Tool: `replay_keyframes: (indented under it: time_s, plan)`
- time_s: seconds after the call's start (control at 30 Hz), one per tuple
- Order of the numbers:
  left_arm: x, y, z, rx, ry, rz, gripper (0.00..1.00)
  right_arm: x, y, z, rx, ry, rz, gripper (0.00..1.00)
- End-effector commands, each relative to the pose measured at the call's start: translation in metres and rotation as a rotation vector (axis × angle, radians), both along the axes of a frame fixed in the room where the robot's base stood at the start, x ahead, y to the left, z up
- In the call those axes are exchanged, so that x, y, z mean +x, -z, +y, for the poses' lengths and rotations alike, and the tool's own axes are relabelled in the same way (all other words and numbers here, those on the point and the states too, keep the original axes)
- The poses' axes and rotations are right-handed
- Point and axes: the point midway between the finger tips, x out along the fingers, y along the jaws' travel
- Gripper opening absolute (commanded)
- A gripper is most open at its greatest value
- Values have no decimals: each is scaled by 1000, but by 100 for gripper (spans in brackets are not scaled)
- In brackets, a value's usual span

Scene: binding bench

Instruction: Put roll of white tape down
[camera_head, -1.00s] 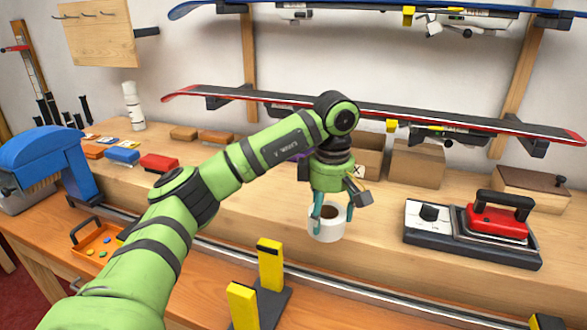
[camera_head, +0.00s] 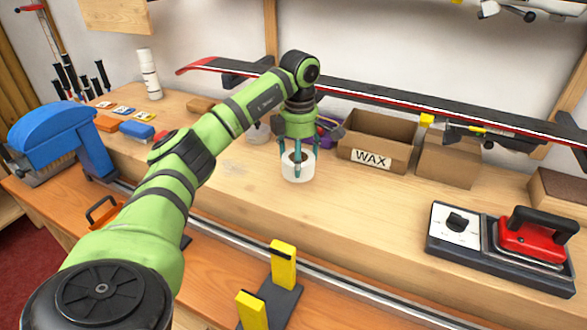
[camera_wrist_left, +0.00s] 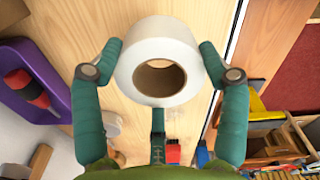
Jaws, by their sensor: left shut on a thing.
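The roll of white tape (camera_head: 298,173) is over the upper wooden bench top, left of the WAX box. It also shows large in the left wrist view (camera_wrist_left: 160,35), with its brown core hole facing the camera. My left gripper (camera_head: 297,157) points down with its teal fingers around the roll and is shut on it. In the left wrist view a finger lies on each side of the roll. I cannot tell whether the roll's underside touches the wood. My right gripper is not in view.
A purple bin (camera_wrist_left: 35,80) is near my gripper. Bare wood lies in front of the roll.

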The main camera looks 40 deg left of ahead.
Motion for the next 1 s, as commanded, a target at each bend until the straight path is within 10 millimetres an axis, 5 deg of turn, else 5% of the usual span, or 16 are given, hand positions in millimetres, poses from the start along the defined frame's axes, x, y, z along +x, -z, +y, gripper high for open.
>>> replay_keyframes:
  time_s: [0.5,0.9,0.93,0.97,1.0]
  plan:
    - [-4,48,15,0,2,-1,40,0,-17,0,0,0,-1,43]
    - [-4,54,15,0,2,-1,40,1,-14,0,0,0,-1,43]
    - [-4,53,15,-1,2,-2,87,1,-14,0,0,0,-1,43]
    - [-4,53,15,-1,2,-2,98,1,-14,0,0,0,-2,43]
    - [-4,53,15,0,2,-1,98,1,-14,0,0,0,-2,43]
